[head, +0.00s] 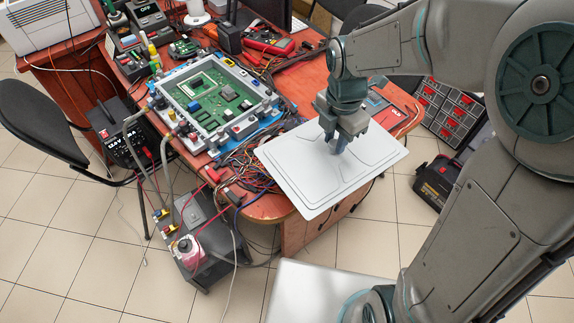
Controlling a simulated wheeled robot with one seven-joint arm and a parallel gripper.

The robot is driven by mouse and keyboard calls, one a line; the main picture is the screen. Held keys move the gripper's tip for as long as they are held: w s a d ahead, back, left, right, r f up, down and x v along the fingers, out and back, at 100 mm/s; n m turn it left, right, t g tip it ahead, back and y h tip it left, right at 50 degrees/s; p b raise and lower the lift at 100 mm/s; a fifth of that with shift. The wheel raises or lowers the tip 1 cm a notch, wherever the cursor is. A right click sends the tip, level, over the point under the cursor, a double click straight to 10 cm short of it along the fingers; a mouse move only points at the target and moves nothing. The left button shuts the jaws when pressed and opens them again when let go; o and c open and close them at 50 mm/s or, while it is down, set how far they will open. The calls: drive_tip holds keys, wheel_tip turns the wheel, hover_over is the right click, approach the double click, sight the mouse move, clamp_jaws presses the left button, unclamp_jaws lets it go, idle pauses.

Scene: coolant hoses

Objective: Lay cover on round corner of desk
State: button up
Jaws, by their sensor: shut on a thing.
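The cover is a flat, pale grey rectangular panel (297,180) with embossed lines, seen in the head view. It is over the rounded near end of the reddish desk (268,207) and hides much of that corner. Its near and right edges reach past the desk edge. My gripper (336,148) points down at the middle of the panel and is shut on it; the fingertips and the grip point are hard to make out. I cannot tell whether the panel touches the desk top or is held just above it.
A framed green circuit board (215,92) and a tangle of wires (250,160) lie left of the panel. A grey coolant unit (205,235) with hoses stands on the floor. A black chair (40,125) is at left. A drawer organiser (446,108) and black case (437,180) are at right.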

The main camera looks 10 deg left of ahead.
sight(287, 135)
drive_tip(key=shift+a+f, duration=0.1)
drive_tip(key=shift+a, duration=0.15)
drive_tip(key=a+f, duration=0.2)
drive_tip(key=a, duration=0.1)
drive_tip(key=w+a+f, duration=0.1)
drive_tip(key=a+f, duration=0.1)
drive_tip(key=a, duration=0.2)
drive_tip(key=w+a+f, duration=0.1)
drive_tip(key=a+f, duration=0.1)
drive_tip(key=a, duration=0.2)
drive_tip(key=shift+w+f, duration=0.15)
drive_tip(key=shift+f, duration=2.2)
drive_tip(key=shift+f, duration=0.1)
drive_tip(key=o, duration=1)
drive_tip(key=shift+c, duration=0.2)
wheel_tip(287, 135, up, 12)
drive_tip(key=shift+r, duration=0.1)
